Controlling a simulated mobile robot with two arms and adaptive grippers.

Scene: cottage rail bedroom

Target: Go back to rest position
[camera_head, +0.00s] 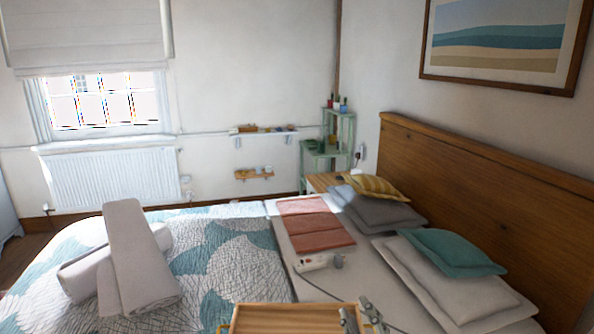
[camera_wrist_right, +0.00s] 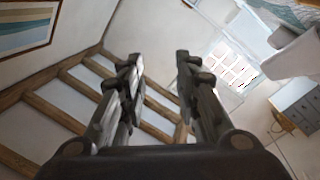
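My right gripper (camera_head: 359,314) shows at the bottom edge of the head view, in front of the right part of a wooden tray (camera_head: 290,309). In the right wrist view my right gripper (camera_wrist_right: 159,62) has its two dark fingers apart, with nothing between them. I cannot tell from the head view how far above the bed or tray it is. My left gripper is not in view.
The bed has a patterned quilt (camera_head: 232,260), rolled grey towels (camera_head: 135,260), a red folded cloth (camera_head: 315,228), a white power strip (camera_head: 312,263) and pillows (camera_head: 455,280). A wooden headboard (camera_head: 450,175) stands at right. Slatted wooden rails (camera_wrist_right: 60,108) show in the wrist view.

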